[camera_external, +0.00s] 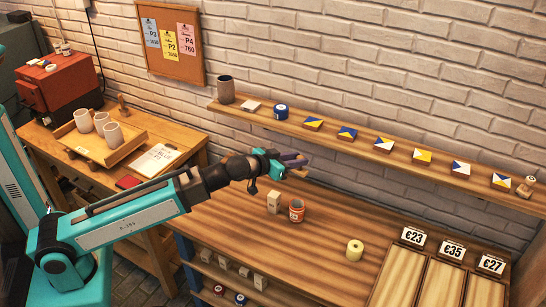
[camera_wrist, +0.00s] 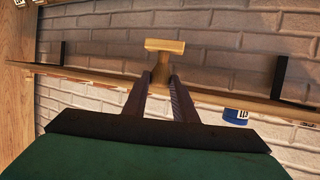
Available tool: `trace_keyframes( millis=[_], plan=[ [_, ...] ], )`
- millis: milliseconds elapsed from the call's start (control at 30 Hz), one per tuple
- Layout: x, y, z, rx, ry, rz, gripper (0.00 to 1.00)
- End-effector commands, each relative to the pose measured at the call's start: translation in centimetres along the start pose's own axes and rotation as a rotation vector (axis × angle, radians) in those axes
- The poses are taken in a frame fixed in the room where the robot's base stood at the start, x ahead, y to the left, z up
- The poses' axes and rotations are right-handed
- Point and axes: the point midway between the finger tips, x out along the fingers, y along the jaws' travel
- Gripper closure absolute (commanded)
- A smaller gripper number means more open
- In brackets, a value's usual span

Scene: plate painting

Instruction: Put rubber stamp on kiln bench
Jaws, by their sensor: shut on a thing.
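My gripper (camera_external: 294,160) is shut and raised above the back of the long work table, just below the wall shelf. In the wrist view its dark fingers (camera_wrist: 162,78) close on a pale wooden T-shaped piece, which looks like the rubber stamp (camera_wrist: 165,46). In the external view the stamp is small and mostly hidden by the fingers. The kiln bench (camera_external: 165,132) is the wooden table at the left, apart from the gripper.
The wall shelf (camera_external: 330,127) holds a grey cup, a blue jar (camera_external: 281,111), several patterned tiles and a small wooden knobbed piece (camera_external: 527,187).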

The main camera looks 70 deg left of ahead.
Motion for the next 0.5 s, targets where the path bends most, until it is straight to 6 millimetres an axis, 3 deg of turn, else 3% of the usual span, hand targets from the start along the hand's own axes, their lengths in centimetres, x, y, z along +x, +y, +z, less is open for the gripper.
trace_keyframes(
  millis=[33, 500],
  plan=[
    [0.7, -1.8, 0.2, -0.01, 0.0, -0.029, 1.0],
    [3.5, -16.6, 1.3, -0.093, -0.001, -0.258, 1.0]
  ],
)
